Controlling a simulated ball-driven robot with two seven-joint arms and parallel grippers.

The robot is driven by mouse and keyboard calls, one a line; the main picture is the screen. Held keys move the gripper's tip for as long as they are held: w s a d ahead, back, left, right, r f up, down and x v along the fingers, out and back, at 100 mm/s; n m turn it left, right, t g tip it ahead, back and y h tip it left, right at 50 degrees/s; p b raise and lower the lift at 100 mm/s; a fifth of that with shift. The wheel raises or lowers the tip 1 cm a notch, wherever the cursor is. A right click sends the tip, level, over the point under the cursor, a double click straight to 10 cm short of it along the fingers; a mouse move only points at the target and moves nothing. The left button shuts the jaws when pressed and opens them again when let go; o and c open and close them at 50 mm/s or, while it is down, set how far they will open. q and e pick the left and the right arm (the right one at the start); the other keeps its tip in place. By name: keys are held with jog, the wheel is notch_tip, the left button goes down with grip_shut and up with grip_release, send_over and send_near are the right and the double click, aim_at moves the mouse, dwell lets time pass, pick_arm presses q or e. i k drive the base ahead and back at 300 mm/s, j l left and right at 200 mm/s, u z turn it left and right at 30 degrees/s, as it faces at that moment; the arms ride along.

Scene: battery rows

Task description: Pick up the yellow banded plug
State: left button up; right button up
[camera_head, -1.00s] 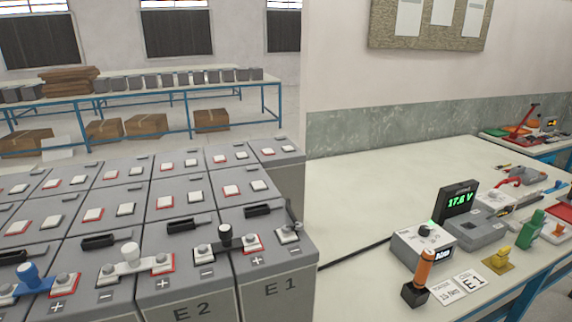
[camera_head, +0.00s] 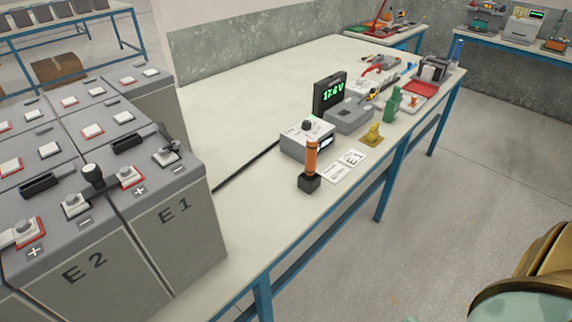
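I cannot make out with certainty a plug with a yellow band. A yellow piece (camera_head: 373,133) stands on a small yellow base near the front edge of the bench. A green piece (camera_head: 391,106) stands behind it to the right. A small dark item with yellow on it (camera_head: 369,95) lies by the grey boxes, too small to tell what it is. Neither of my grippers shows. A gold and teal rounded part at the lower right corner seems to be mine.
The bench (camera_head: 245,120) has a clear left part. On it are a green-lit display (camera_head: 330,93), a grey box with a knob (camera_head: 305,138), an orange-handled tool (camera_head: 311,157) in a black holder, and cards (camera_head: 351,157). Battery blocks (camera_head: 180,235) stand left. Open floor lies right.

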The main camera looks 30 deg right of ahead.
aim_at(373, 135)
jog(key=z, duration=1.65)
jog(key=i+l+u, duration=0.25)
jog(key=i+l, duration=0.2)
